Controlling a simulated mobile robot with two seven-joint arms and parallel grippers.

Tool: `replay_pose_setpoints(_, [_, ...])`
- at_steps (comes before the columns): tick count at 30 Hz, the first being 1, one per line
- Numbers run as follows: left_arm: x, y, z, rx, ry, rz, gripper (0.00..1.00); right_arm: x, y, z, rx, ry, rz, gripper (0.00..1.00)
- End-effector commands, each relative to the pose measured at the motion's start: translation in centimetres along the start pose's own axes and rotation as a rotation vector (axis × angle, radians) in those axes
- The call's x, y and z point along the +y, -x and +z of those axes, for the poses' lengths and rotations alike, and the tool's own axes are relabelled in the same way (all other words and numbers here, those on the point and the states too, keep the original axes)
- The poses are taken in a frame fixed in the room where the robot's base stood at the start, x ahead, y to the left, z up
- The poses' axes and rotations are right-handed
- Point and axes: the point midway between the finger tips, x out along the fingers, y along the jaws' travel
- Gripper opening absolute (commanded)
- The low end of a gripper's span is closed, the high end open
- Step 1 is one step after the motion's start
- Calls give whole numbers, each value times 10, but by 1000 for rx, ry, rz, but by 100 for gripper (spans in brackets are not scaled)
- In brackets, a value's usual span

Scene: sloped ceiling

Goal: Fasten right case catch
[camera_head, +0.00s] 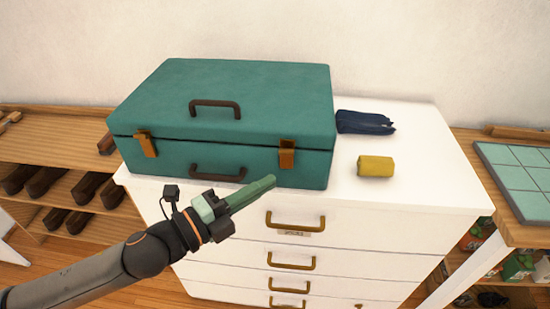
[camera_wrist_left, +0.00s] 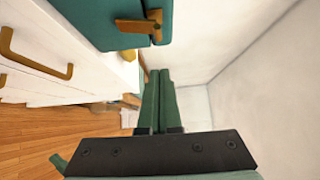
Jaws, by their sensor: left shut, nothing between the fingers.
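A closed teal case (camera_head: 235,97) lies on the white chest of drawers, with dark handles on its lid and front. The orange-brown right catch (camera_head: 287,154) is on the case front at the lid seam; in the left wrist view the catch (camera_wrist_left: 138,26) has a flap standing out from the case face. The left catch (camera_head: 146,143) is at the other end of the front. My left gripper (camera_head: 271,181) is shut and empty, its green fingers in front of the case, a little below and left of the right catch. The fingers also show together in the left wrist view (camera_wrist_left: 159,74). My right gripper is not visible.
The white chest (camera_head: 420,170) has brass drawer handles. A yellow block (camera_head: 375,166) and a dark blue pouch (camera_head: 364,122) lie right of the case. A wooden shelf (camera_head: 60,152) stands left; a table with a tiled green board (camera_head: 515,175) stands right.

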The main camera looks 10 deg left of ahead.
Motion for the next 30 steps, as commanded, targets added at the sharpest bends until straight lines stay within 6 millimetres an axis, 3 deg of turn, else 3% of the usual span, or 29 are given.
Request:
replay_pose_setpoints(4, [-4,-29,0,2,0,-4,0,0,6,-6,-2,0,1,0])
replay_pose_setpoints(12, [-1,-50,24,0,0,0,0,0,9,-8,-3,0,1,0])
replay_pose_setpoints(30, [-5,-54,28,0,1,0,0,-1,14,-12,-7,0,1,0])
